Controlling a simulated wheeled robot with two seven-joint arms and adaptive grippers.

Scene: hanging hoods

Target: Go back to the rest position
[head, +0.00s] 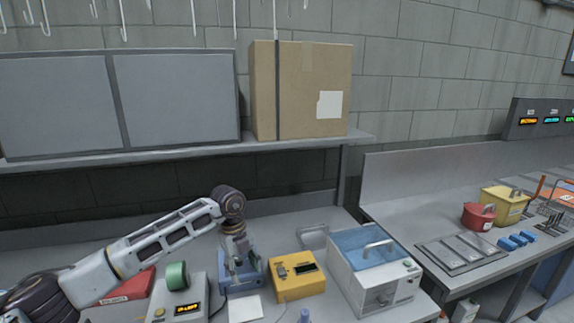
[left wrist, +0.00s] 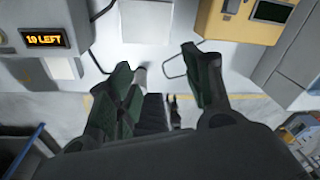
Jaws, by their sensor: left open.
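My left arm comes in from the left in the head view and bends down at the wrist. My left gripper (head: 237,250) hangs over the workbench, in front of a blue-grey device (head: 240,280) that it partly covers. In the left wrist view the two dark green fingers of the gripper (left wrist: 155,60) are spread apart, with nothing held between them. Beyond the fingers are the bench's edge and the floor. My right gripper is in neither view.
A grey box with a lit display (head: 185,300), a yellow device (head: 297,277) and a blue-lidded machine (head: 372,270) crowd the bench. A shelf (head: 190,149) above carries a cardboard box (head: 300,90). A second bench (head: 400,215) stands at right.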

